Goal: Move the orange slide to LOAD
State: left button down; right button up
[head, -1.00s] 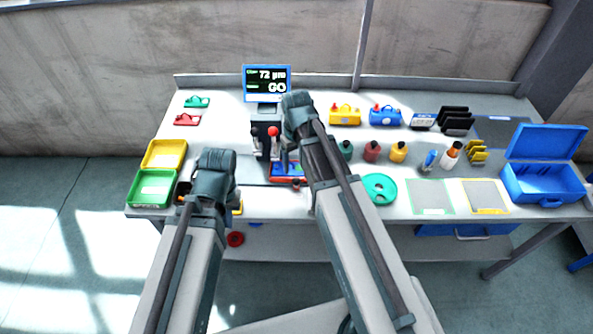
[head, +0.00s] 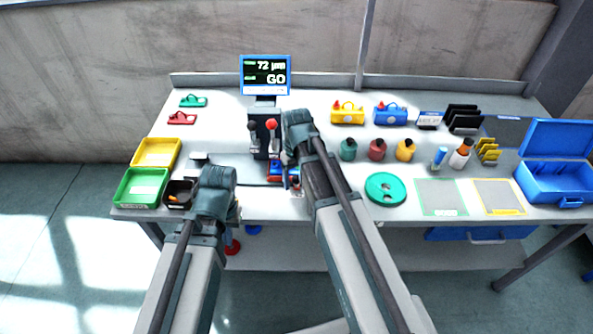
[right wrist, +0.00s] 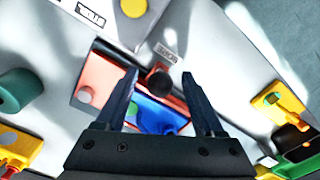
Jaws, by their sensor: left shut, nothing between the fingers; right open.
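The orange slide (right wrist: 100,78) lies below my right gripper in the right wrist view, beside a blue part (right wrist: 152,112). A dark round knob (right wrist: 160,80) shows between the fingertips, apart from both as far as I can tell. My right gripper (right wrist: 157,75) is open and empty. In the head view, it (head: 288,172) hangs over the red and blue parts (head: 278,170) in front of the gauge stand and partly hides them. My left gripper (head: 212,195) is shut and empty near the bench's front edge, its fingers mostly hidden. Small labels lie upside down in the wrist view.
The gauge display (head: 265,74) reads 72 µm GO. A red-knobbed lever (head: 272,125) stands close to my right gripper. Green (head: 140,188) and yellow (head: 156,153) trays are at left.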

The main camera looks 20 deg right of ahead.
jog(key=c, duration=1)
jog(key=w+a, duration=0.2)
jog(key=a, duration=0.4)
jog(key=w+a, duration=0.1)
jog(key=a, duration=0.6)
jog(key=w+a, duration=0.2)
jog(key=a, duration=0.4)
jog(key=shift+w+a, duration=0.15)
jog(key=shift+w, duration=0.15)
jog(key=o, duration=0.9)
notch_tip(320, 180, up, 9)
jog(key=p, duration=0.9)
